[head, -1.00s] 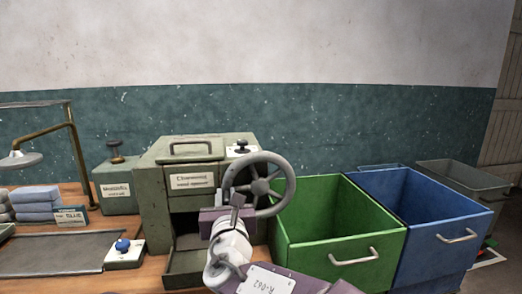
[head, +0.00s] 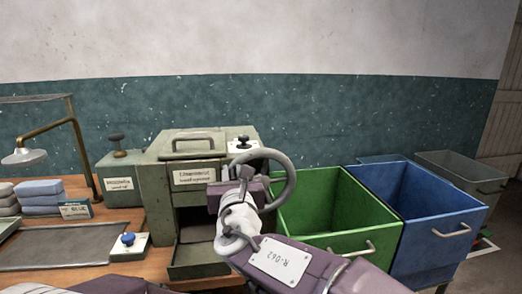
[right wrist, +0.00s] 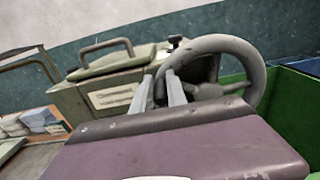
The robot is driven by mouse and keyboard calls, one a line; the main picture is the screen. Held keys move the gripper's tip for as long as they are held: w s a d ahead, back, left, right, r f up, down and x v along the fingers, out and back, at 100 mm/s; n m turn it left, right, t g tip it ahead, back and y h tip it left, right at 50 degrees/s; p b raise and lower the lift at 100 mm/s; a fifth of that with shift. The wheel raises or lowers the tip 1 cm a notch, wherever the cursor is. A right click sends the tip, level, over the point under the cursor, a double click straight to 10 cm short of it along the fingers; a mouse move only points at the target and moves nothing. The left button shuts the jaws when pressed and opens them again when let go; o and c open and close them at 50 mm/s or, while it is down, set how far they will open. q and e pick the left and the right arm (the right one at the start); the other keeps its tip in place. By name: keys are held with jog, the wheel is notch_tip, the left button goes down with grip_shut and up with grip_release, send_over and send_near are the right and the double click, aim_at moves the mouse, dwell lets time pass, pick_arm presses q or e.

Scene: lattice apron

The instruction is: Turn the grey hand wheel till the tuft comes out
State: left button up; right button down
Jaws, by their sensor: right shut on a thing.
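The grey hand wheel (head: 291,182) stands upright at the right side of the green machine (head: 155,190). In the right wrist view its rim (right wrist: 257,72) rises just past the fingers. My right gripper (head: 243,173) is shut on the left part of the wheel rim; in the right wrist view its two fingers (right wrist: 166,92) stand on either side of the rim. The wheel's hub is partly hidden by the gripper. The machine's dark front opening sits over a low tray (head: 190,272). I see no tuft there. My left gripper is out of view.
A green bin (head: 340,240) and a blue bin (head: 440,215) stand close right of the wheel. On the table left are a panel with a blue button (head: 128,240), a dark flat tray (head: 60,252), folded cloths (head: 40,190) and a lamp (head: 22,157).

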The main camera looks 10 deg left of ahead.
jog(key=d+r, duration=0.2)
jog(key=shift+w+d+p, duration=0.3)
jog(key=shift+w+d, duration=0.1)
jog(key=shift+d, duration=0.2)
jog(key=c, duration=1.6)
grip_release()
jog(key=shift+o, duration=1.4)
jog(key=shift+w+d, duration=0.1)
jog(key=shift+r, duration=0.1)
jog(key=shift+s, duration=0.4)
jog(key=b, duration=0.1)
send_near(245, 158)
jog(key=shift+s+d+r, duration=0.1)
jog(key=shift+s, duration=0.65)
